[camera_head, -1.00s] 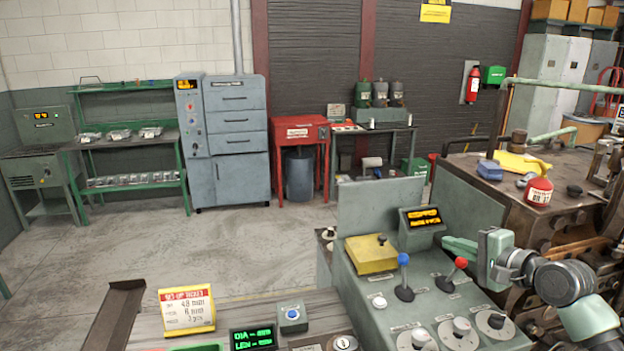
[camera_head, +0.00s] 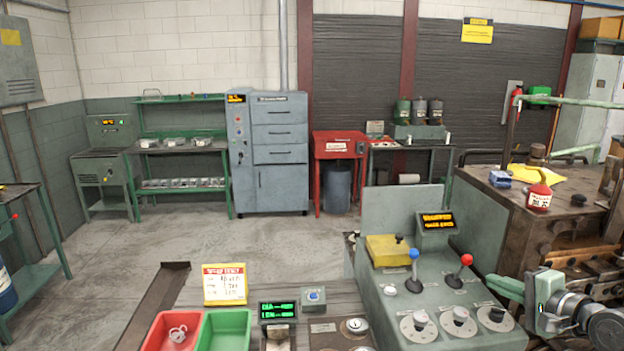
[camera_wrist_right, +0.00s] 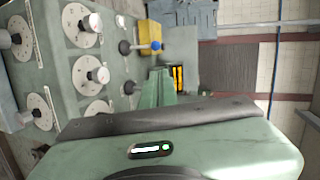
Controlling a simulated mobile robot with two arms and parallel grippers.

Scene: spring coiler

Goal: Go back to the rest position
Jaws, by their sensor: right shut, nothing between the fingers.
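My right gripper (camera_head: 497,284) is at the lower right of the head view, just right of the grey-green control console (camera_head: 384,314). Its green fingers are together and hold nothing. In the right wrist view its fingers (camera_wrist_right: 157,84) point towards the console's knobs and levers, with the lit display behind them. The blue lever (camera_head: 414,255) and the red lever (camera_head: 466,260) stand upright on the console, apart from the gripper. My left gripper does not show.
A red tray (camera_head: 160,334) with a small part and a green tray (camera_head: 224,330) sit at the front bench. A ticket card (camera_head: 225,284) stands behind them. The brown machine bench (camera_head: 520,200) with an oil can (camera_head: 539,195) is at the right. The floor beyond is clear.

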